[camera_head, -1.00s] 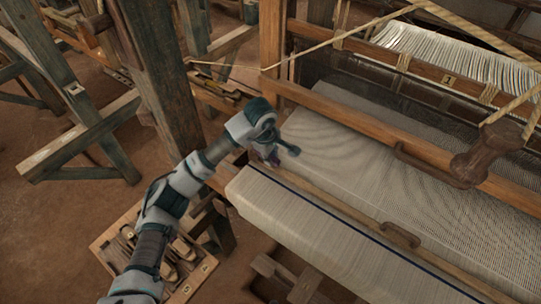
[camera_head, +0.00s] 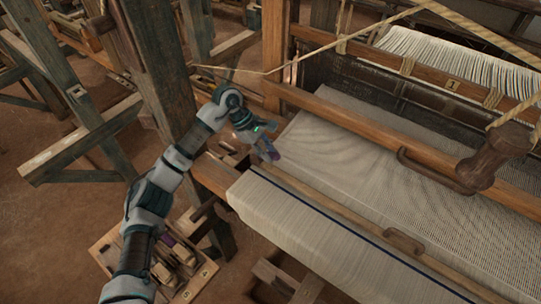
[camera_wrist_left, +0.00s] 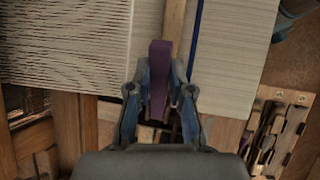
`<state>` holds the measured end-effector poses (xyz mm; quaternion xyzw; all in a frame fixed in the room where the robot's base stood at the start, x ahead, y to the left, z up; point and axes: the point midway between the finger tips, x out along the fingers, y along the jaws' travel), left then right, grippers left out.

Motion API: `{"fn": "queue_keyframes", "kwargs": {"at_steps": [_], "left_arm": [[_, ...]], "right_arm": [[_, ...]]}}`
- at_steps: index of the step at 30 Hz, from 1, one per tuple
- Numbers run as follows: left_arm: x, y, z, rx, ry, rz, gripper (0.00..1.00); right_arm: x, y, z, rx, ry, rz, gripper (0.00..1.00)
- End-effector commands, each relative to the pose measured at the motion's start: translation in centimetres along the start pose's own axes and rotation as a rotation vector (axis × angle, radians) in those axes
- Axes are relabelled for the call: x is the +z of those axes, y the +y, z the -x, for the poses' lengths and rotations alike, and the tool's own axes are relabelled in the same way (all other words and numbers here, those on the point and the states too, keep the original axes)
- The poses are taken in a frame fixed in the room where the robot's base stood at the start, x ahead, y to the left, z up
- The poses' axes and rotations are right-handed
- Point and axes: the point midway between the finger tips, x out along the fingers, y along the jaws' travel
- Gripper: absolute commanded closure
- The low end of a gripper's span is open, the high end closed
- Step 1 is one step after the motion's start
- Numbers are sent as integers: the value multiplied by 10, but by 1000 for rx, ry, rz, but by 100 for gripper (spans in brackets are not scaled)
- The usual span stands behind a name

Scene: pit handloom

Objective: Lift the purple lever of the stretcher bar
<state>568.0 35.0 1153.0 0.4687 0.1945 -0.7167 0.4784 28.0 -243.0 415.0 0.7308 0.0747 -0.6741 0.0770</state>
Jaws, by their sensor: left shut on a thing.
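The purple lever (camera_wrist_left: 158,75) stands between the two fingers of my left gripper (camera_wrist_left: 160,92) in the left wrist view. The fingers are shut on it. The lever shows there only as a small purple patch at the fingertips. The wooden stretcher bar also shows in the left wrist view (camera_wrist_left: 173,20), running up behind the lever. The joint between lever and bar is hidden. My right gripper is not in view.
The pale woven cloth (camera_head: 335,155) spreads right of the gripper, with a dark blue stripe near the bar. A wooden beam (camera_head: 400,150) with a handle crosses it. A thick post (camera_head: 160,75) stands left. A tool tray (camera_head: 187,290) lies on the floor below.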

Motion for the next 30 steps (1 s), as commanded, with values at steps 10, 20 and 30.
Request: {"fn": "queue_keyframes", "kwargs": {"at_steps": [10,20,30], "left_arm": [[-4,1,7,2,-102,23,100],[-4,1,8,2,-110,25,100],[-4,1,7,1,-110,24,54]], "right_arm": [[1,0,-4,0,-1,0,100],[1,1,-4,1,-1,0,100],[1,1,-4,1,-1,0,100]]}}
